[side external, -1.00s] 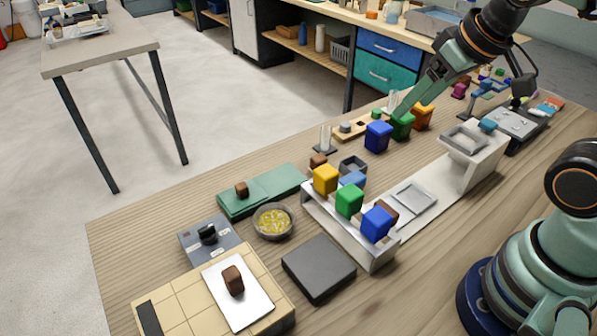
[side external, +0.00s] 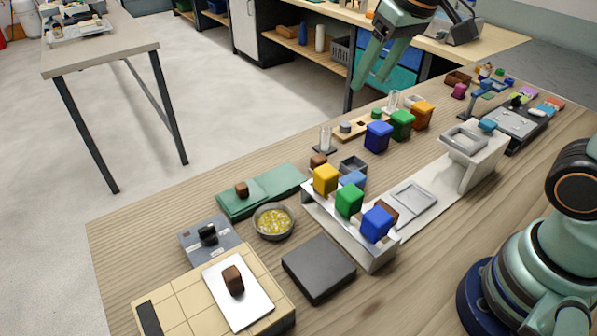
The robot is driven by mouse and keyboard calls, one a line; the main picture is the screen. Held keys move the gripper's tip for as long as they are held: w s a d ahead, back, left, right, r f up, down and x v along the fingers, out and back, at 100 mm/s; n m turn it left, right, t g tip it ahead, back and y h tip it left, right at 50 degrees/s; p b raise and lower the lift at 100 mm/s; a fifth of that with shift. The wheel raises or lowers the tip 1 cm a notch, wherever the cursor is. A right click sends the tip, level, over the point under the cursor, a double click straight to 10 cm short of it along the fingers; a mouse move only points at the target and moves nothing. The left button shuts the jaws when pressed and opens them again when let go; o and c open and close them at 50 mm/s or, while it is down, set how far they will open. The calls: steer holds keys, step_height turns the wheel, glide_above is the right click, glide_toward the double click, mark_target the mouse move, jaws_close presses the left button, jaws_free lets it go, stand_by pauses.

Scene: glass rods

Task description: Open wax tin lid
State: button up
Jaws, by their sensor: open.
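A round grey tin or bowl (side external: 273,222) with yellow pieces showing in it sits on the wooden table, left of the middle. I see no lid on it, and I cannot tell for sure whether it is the wax tin. My gripper (side external: 370,84) is open and empty, pointing down, above the far edge of the table. It is high above and behind the back row of a blue container (side external: 378,136), a green container (side external: 402,125) and an orange container (side external: 422,115), clear of all of them.
A metal rack (side external: 375,257) holds yellow, green and blue containers. A dark slab (side external: 318,268), a green mat (side external: 262,190), a tiled board (side external: 178,302) and a grey box (side external: 209,240) lie around the tin. A pale stand (side external: 470,150) rises at right. The left table corner is bare.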

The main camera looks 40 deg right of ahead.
steer(key=w+a+f+g, duration=0.2)
steer(key=w+a, duration=0.7)
steer(key=g, duration=0.2)
glide_above(241, 185)
step_height(241, 185, down, 11)
steer(key=shift+h, duration=0.3)
step_height(241, 185, down, 12)
steer(key=shift+r, duration=0.15)
jaws_close()
stand_by(0.4)
